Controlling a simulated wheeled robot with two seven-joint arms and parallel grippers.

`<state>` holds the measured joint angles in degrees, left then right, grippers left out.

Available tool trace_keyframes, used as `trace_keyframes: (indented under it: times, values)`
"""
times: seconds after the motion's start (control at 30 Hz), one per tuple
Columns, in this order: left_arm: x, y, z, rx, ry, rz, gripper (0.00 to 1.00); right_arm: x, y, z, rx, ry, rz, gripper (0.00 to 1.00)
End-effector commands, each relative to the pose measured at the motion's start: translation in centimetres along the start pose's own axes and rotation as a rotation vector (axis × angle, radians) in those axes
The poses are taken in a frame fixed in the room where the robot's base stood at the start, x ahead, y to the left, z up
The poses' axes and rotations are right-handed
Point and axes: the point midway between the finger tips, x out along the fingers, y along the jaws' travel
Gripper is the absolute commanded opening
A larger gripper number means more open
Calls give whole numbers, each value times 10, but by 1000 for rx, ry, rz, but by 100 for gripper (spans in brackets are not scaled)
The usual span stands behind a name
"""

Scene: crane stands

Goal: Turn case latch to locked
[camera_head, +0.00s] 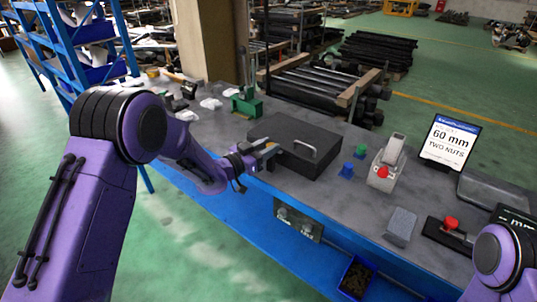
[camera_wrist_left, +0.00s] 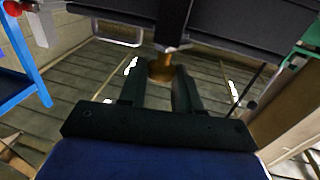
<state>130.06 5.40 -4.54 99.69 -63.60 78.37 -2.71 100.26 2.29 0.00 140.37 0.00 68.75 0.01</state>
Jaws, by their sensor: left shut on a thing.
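The black case (camera_head: 295,145) lies closed on the grey workbench, with a light metal handle (camera_head: 303,150) on top. My left gripper (camera_head: 270,150) is at the case's left front edge. In the left wrist view its two dark fingers (camera_wrist_left: 160,88) are shut on a small brass-coloured latch (camera_wrist_left: 161,67) below the dark case edge (camera_wrist_left: 230,18). The latch's exact turn angle cannot be told. In the head view the latch is hidden by the gripper. Only part of my right arm shows, at the lower right; its gripper is out of view.
A display sign (camera_head: 450,143) stands farther right. A green tool (camera_head: 246,103) stands behind the case. A blue bin (camera_head: 357,279) is below the bench.

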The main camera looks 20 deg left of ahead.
Motion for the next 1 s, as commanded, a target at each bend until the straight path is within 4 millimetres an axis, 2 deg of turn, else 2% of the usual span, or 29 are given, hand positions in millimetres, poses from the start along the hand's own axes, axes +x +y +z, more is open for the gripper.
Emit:
trace_keyframes:
  times: [0.03, 0.5, 1.0]
  values:
    - [0, -3, 4, 2, 2, 40, 2, 8, -1, 3, 0, 0, 0, 0]
    - [2, -8, 4, 3, 1, 433, 2, 41, -4, 17, 0, 0, 0, 0]
    - [4, -9, -1, 1, 3, 600, 2, 56, -5, 23, 0, 0, 0, 0]
